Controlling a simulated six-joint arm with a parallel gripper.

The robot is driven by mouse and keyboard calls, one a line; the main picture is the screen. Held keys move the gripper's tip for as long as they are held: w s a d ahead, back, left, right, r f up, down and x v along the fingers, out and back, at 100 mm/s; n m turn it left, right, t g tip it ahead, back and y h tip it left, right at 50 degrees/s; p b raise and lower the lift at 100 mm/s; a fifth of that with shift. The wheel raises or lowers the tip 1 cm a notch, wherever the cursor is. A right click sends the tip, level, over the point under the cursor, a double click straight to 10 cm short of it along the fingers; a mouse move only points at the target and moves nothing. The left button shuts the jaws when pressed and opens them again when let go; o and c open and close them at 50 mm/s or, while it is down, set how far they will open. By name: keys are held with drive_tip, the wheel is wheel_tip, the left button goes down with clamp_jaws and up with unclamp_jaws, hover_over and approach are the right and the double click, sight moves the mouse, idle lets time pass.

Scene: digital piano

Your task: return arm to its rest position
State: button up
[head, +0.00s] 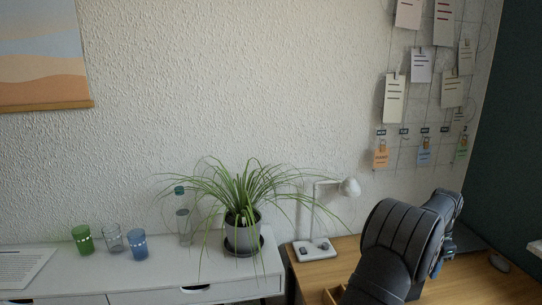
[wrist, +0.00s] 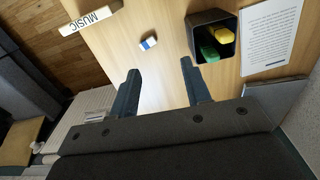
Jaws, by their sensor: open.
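My gripper (wrist: 160,67) shows in the wrist view with its two dark blue fingers apart. Nothing is between the fingers. They are over a wooden desk top (wrist: 170,18), with bare desk showing between and beyond the tips. A small white and blue block, like an eraser (wrist: 148,43), lies on the desk beyond the fingertips and apart from them.
A black holder (wrist: 192,40) with yellow and green items and a printed sheet (wrist: 270,38) are at the right. A MUSIC sign (wrist: 88,20) is upper left.

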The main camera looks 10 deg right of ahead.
drive_tip(key=a+f, duration=0.5)
drive_tip(key=a, duration=0.7)
drive_tip(key=shift+s+a, duration=0.25)
drive_tip(key=shift+s, duration=0.15)
drive_tip(key=o, duration=1.2)
drive_tip(key=s+r, duration=0.2)
drive_tip(key=s, duration=0.1)
drive_tip(key=s+a+r, duration=0.1)
drive_tip(key=s, duration=0.1)
drive_tip(key=shift+s+r, duration=0.1)
drive_tip(key=shift+s, duration=0.15)
drive_tip(key=shift+o, duration=0.2)
drive_tip(key=s+a+r, duration=0.2)
drive_tip(key=s, duration=0.3)
drive_tip(key=f, duration=0.9)
drive_tip(key=shift+s+a+f, duration=0.15)
drive_tip(key=shift+s+f, duration=0.05)
drive_tip(key=shift+f, duration=0.05)
